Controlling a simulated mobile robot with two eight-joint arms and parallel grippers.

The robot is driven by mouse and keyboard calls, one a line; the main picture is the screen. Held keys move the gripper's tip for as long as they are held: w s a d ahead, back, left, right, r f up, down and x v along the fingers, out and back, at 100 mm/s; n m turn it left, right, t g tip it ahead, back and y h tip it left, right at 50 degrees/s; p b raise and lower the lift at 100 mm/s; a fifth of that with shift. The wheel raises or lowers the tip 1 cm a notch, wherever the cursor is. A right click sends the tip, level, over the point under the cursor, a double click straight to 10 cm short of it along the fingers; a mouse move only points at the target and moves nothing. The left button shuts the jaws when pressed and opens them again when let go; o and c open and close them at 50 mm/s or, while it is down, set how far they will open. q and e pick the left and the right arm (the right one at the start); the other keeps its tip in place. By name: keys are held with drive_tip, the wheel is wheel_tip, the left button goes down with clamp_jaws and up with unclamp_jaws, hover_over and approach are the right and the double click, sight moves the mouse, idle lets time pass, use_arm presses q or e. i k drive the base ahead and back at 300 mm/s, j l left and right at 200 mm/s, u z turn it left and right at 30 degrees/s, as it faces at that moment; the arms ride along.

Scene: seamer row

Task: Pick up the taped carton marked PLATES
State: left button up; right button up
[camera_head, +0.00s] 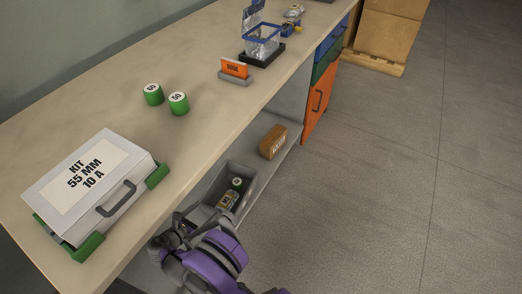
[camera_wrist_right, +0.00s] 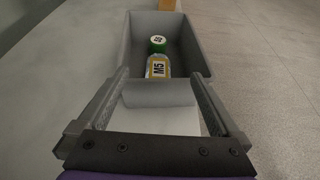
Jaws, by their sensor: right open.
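No label reading PLATES can be made out in either view. Large plain brown cartons (camera_head: 390,32) stand on a wooden pallet at the far end of the bench; no writing shows on them. A small brown block-like box (camera_head: 273,141) sits on the lower shelf, its dark lettering too small to read. My right gripper (camera_head: 185,222) is low at the bench's front edge, beside the grey bin (camera_head: 248,172). In the wrist view the right gripper (camera_wrist_right: 157,80) is open and empty, its fingers apart at the bin's near end. My left gripper is not in view.
Orange drawer (camera_head: 318,100) beyond the shelf. Floor at right is clear.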

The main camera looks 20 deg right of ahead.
sight(273, 141)
drive_tip(key=i+l, duration=0.15)
drive_tip(key=l, duration=0.2)
drive_tip(key=i+l, duration=0.15)
drive_tip(key=l, duration=0.2)
drive_tip(key=i+l, duration=0.15)
drive_tip(key=l, duration=0.2)
drive_tip(key=i+l, duration=0.15)
drive_tip(key=l, duration=0.2)
drive_tip(key=i+l, duration=0.2)
drive_tip(key=l, duration=0.2)
drive_tip(key=i+l, duration=0.15)
drive_tip(key=l, duration=0.2)
